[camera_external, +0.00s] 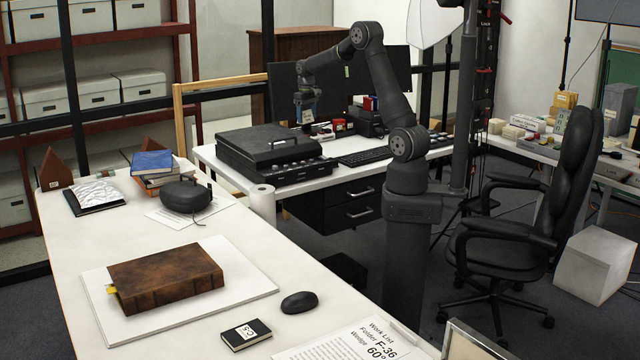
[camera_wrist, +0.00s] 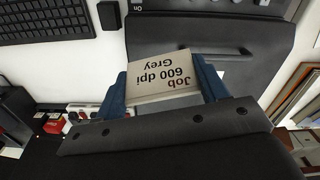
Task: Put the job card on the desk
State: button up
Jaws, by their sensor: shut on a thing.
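The job card (camera_wrist: 163,76) is a cream card reading "Job 600 dpi Grey", upside down in the wrist view. My gripper (camera_wrist: 164,82) has its blue fingers on either side of the card and is shut on it. In the external view my gripper (camera_external: 307,106) hangs above the back edge of the black scanner; the card is too small there to make out clearly. The white desk (camera_external: 208,157) carries the scanner (camera_external: 268,146) and keyboard (camera_external: 366,157). The wrist view shows the scanner (camera_wrist: 215,33) beyond the card and white desk surface (camera_wrist: 65,68) to the left.
A monitor (camera_external: 285,88) stands behind my gripper. Small red and white boxes (camera_external: 340,125) sit beside the scanner. The foreground white table (camera_external: 80,230) holds a brown book (camera_external: 165,276), a mouse (camera_external: 298,302) and a work list (camera_external: 345,342). A black chair (camera_external: 510,240) stands right.

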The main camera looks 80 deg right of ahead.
jog(key=s+d+m, duration=0.3)
jog(key=s+d, duration=1.2)
jog(key=s, duration=0.1)
notch_tip(320, 180, down, 11)
jog(key=w+f, duration=0.2)
jog(key=w, duration=0.1)
jog(key=w+f, duration=0.2)
jog(key=w, duration=0.2)
jog(key=w+a+f, duration=0.1)
jog(key=w+f, duration=0.2)
jog(key=w, duration=0.1)
jog(key=shift+w+f, duration=0.1)
jog(key=shift+f, duration=1.95)
jog(key=shift+f, duration=0.2)
jog(key=o, duration=0.9)
jog(key=shift+o, duration=0.2)
jog(key=shift+r, duration=0.1)
